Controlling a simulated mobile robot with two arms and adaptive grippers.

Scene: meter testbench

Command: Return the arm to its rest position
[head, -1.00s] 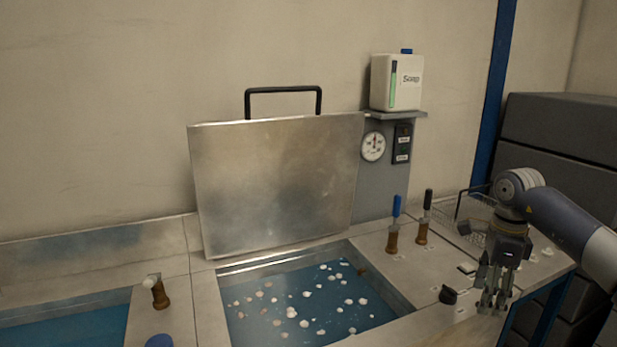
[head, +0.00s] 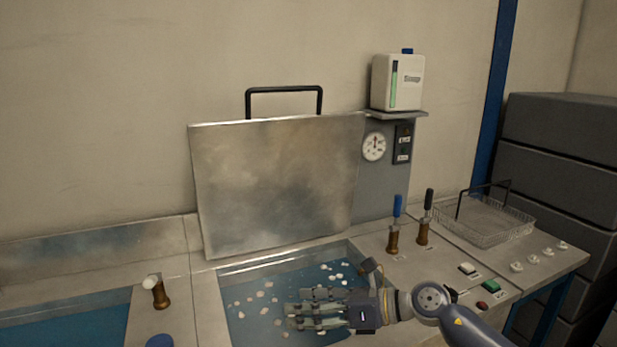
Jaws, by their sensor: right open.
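My right gripper (head: 318,309) is in the head view, its arm coming in from the lower right. It points left, with its fingers over the blue water basin (head: 252,315). The fingers look apart, and I see nothing held between them. The gripper hides part of the basin's right side and rim. My left gripper is not in view.
An open metal lid (head: 275,185) stands behind the basin. A wire basket (head: 485,222) sits at the right, near red and green buttons (head: 491,286). Blue and black handled levers (head: 395,235) stand behind my gripper. A soap container (head: 397,82) rests on the wall shelf.

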